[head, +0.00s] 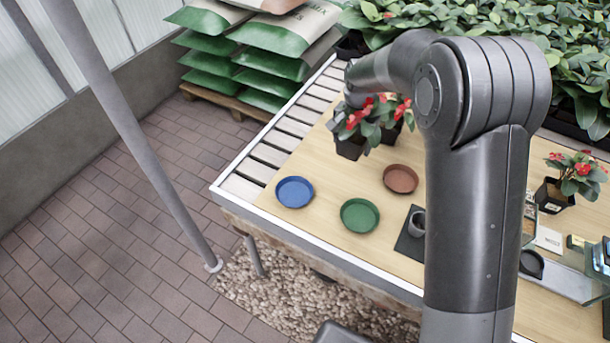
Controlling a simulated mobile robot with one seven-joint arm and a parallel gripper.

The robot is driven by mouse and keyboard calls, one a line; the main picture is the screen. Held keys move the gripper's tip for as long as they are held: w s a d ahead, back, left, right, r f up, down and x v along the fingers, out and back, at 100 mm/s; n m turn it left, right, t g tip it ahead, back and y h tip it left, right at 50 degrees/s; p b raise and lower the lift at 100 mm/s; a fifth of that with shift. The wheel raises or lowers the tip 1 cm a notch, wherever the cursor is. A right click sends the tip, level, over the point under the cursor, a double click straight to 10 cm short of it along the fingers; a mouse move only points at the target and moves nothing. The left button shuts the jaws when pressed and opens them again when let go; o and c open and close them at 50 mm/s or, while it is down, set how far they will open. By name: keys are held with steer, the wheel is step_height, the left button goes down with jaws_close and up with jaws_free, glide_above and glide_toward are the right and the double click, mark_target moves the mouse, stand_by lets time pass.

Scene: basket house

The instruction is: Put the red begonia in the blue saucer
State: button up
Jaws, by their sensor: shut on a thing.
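A red begonia (353,146) in a dark square pot is at my gripper (350,108), over the back left part of the wooden table board. My gripper is shut on this begonia; its fingers are partly hidden by leaves and red flowers. I cannot tell how high the pot is above the board. The blue saucer (294,192) lies empty on the board's left side, in front and to the left of the pot. A second red-flowered plant (391,134) stands just right of the held one, partly hidden by my arm.
A green saucer (360,215) and a terracotta saucer (401,179) lie right of the blue one. A grey cup (417,223) stands on a dark mat. Another red-flowered potted plant (574,178) stands at the right. Stacked sacks (265,58) are beyond the table.

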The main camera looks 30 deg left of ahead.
steer(key=s, duration=1)
glide_above(294, 194)
step_height(294, 194, down, 6)
steer(key=shift+f, duration=2.15)
steer(key=shift+f, duration=0.3)
steer(key=o, duration=1.2)
steer(key=shift+o, duration=0.2)
step_height(294, 194, up, 13)
steer(key=shift+f, duration=0.15)
